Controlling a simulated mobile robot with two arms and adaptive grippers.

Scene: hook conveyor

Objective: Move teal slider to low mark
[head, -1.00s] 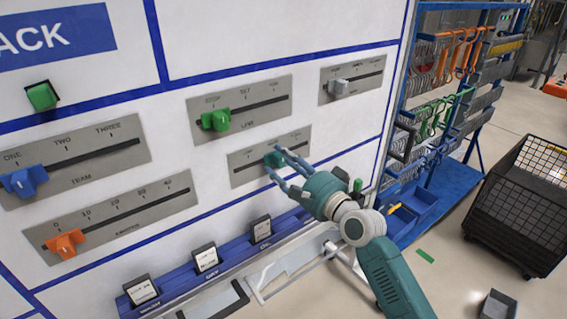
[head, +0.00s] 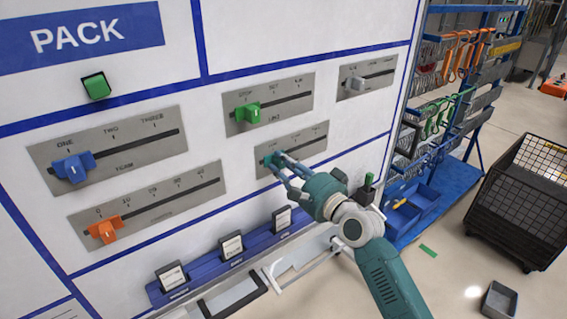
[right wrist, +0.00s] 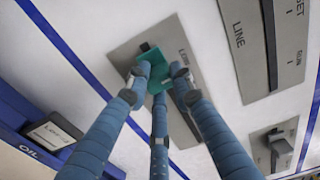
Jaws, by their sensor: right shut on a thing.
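The teal slider (head: 273,157) sits near the left end of its slot on a grey plate (head: 312,141), at the lower right of the white panel. My right gripper (head: 279,169) is shut on it, with its blue fingers around the knob. In the right wrist view the teal slider (right wrist: 156,64) shows between the fingertips (right wrist: 157,78), with a short bit of dark slot beyond it. Small lettering on the plate is beside the knob; the mark words are too small to read surely. My left gripper is out of view.
A green slider (head: 247,113) sits above, with a grey one (head: 355,83) to its right. Blue (head: 74,167) and orange (head: 104,230) sliders are at left. A blue ledge with cards (head: 231,246) runs below. A black mesh cart (head: 520,200) stands at right.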

